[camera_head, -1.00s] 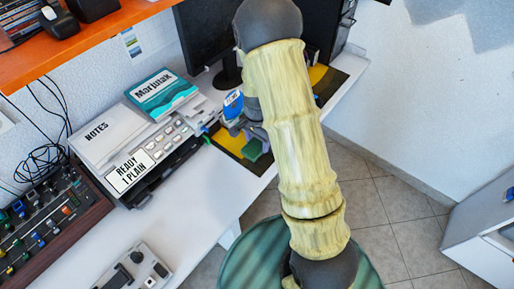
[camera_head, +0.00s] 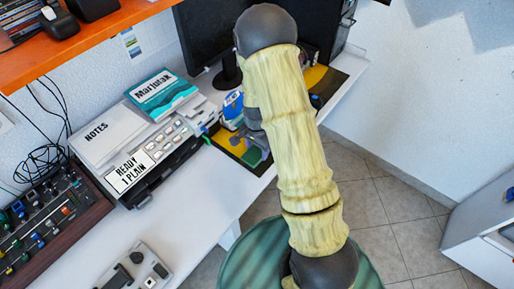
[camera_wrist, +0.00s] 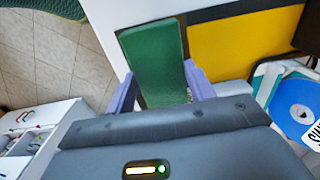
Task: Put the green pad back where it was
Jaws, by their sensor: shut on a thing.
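In the wrist view the green pad (camera_wrist: 153,58) is a flat, dark green rectangular piece. It stands out between the two purple fingers of my gripper (camera_wrist: 160,86), which is shut on it. Its far end is near the white table edge and a yellow and dark mat (camera_wrist: 235,45). I cannot tell whether the pad touches the table.
A blue and white packet (camera_wrist: 298,112) lies close to the right of my gripper. In the head view a grey device (camera_head: 165,150) with notes and a teal box (camera_head: 162,92) stands left of the mat.

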